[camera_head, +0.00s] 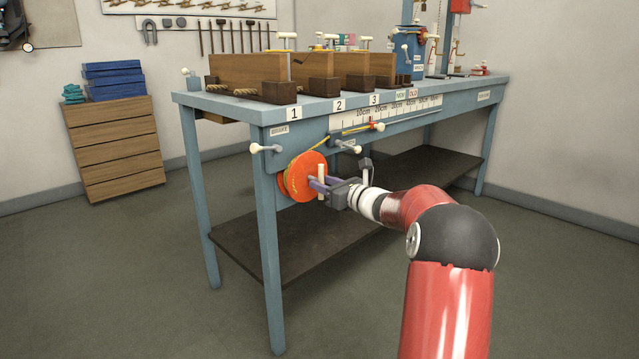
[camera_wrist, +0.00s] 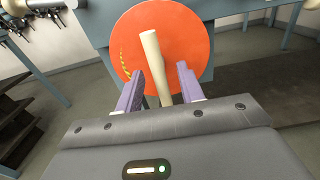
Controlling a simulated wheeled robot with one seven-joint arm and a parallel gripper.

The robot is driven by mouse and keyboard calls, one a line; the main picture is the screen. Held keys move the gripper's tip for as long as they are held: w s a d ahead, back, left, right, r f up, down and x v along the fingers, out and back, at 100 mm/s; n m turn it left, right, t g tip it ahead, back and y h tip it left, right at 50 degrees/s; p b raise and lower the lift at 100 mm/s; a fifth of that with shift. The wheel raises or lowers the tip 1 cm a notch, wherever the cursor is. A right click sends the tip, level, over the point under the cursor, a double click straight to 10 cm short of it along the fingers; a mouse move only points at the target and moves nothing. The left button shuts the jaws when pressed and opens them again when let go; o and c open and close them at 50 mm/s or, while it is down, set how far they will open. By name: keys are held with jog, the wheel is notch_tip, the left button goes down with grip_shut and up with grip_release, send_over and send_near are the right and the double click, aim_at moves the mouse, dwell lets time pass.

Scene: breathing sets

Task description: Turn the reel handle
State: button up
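The reel is an orange disc (camera_head: 302,176) on the front side of the blue workbench, near its left leg. It also fills the upper middle of the wrist view (camera_wrist: 185,50). A cream peg-like reel handle (camera_head: 321,181) sticks out from the disc toward me. In the wrist view the handle (camera_wrist: 154,62) stands between the two purple fingers of my gripper (camera_wrist: 158,82). The fingers are apart, with visible gaps on both sides of the handle. In the head view my gripper (camera_head: 317,183) is right at the reel, from the right.
A white-knobbed brake lever (camera_head: 266,148) juts out above left of the reel. Another knob (camera_head: 348,146) sits above right. The blue workbench (camera_head: 240,107) carries wooden blocks, and its dark lower shelf (camera_head: 290,250) lies below. A wooden drawer unit (camera_head: 115,150) stands at the left.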

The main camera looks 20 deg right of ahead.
jog(key=v, duration=0.5)
jog(key=shift+s, duration=0.2)
jog(key=shift+c, duration=0.7)
jog(key=w+h+p, duration=0.1)
jog(key=w, duration=0.1)
jog(key=w+a+r+m+h+p, duration=0.1)
jog(key=w, duration=0.1)
jog(key=w+a+r+m+h+p, duration=0.1)
jog(key=w+p, duration=0.1)
jog(key=shift+w+a+t, duration=0.15)
jog(key=shift+w+t, duration=0.15)
jog(key=shift+t, duration=0.1)
jog(key=shift+c, duration=0.3)
